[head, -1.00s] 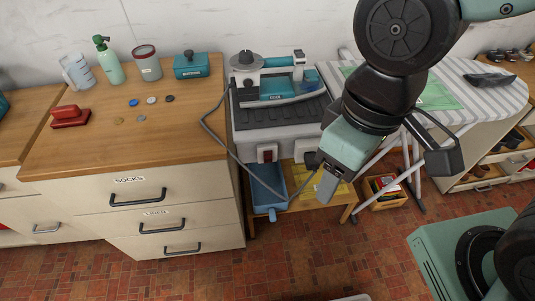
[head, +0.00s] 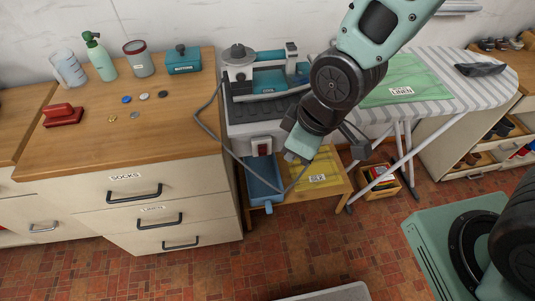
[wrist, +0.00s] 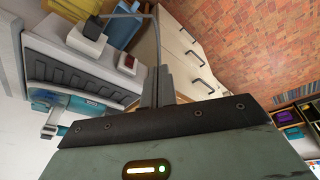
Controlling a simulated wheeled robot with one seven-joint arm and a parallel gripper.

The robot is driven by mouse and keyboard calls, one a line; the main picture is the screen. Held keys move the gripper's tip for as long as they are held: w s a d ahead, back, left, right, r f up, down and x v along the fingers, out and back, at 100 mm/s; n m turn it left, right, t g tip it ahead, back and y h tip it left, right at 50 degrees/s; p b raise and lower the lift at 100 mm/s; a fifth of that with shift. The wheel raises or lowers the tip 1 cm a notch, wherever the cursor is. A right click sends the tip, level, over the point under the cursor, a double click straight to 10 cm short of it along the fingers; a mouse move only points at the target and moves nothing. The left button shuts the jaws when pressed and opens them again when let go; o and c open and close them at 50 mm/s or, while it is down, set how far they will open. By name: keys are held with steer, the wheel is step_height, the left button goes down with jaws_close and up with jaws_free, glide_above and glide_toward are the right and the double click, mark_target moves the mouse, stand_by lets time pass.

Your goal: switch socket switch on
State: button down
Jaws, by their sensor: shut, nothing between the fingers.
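The socket switch (head: 262,146) is a dark red rocker in a white housing on the front of the grey tub unit (head: 240,128). It also shows as a red rocker (wrist: 127,62) in the wrist view. My gripper (head: 290,156) is shut and empty, just right of the switch in the head view. In the wrist view its fingertips (wrist: 156,78) lie beside the switch, with a visible gap in the picture. I cannot tell the rocker's on or off position. A white plug (wrist: 89,36) with a grey cord sits beside the switch; my gripper hides it in the head view.
A blue bin (head: 264,182) and a yellow cloth (head: 318,176) sit below on a low wooden table (head: 333,190). The grey cord (head: 205,128) loops in front of the unit. A drawer cabinet (head: 150,205) stands left, an ironing board (head: 450,90) right.

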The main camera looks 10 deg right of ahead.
steer(key=w+f+n+t+y, duration=0.1)
steer(key=w+f+n, duration=0.2)
steer(key=f, duration=0.3)
steer(key=w+d+f+n+t+y+p, duration=0.1)
steer(key=w+f+n+t, duration=0.1)
steer(key=f, duration=0.4)
steer(key=shift+w+n, duration=0.4)
steer(key=shift+n, duration=0.1)
steer(key=b+x, duration=0.2)
steer(key=b, duration=0.6)
steer(key=shift+w+f+b, duration=0.1)
steer(key=shift+f+b, duration=0.2)
steer(key=shift+b, duration=0.1)
steer(key=shift+f+b, duration=0.1)
steer(key=shift+b, duration=0.5)
